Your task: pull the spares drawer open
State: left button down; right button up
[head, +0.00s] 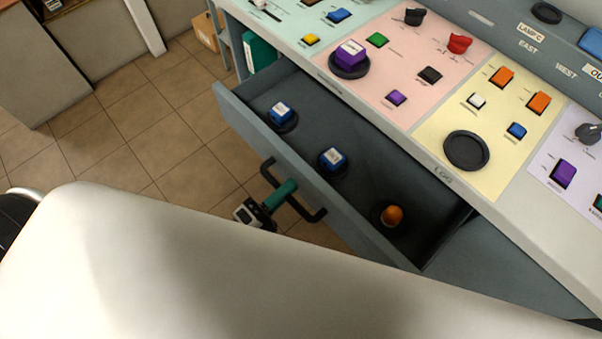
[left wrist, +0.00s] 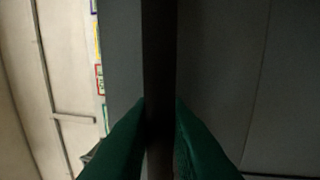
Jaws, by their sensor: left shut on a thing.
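The spares drawer (head: 240,117) is a grey drawer under the console, and it stands pulled well out. In the left wrist view, the green fingers close on both sides of the dark handle bar (left wrist: 160,70). My right gripper is not in view.
The console top (head: 400,110) carries several coloured buttons, knobs and an empty dark round holder (head: 466,151). A grey cabinet (head: 60,60) stands at the far left. Tiled floor (head: 150,130) is clear left of the drawer. My own pale arm link crosses the foreground.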

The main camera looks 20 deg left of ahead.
pick_arm(q)
jog(key=shift+v, duration=0.8)
jog(key=shift+r, duration=0.1)
jog(key=c, duration=1.7)
grip_release()
jog(key=b+v, duration=0.2)
jog(key=v, duration=1)
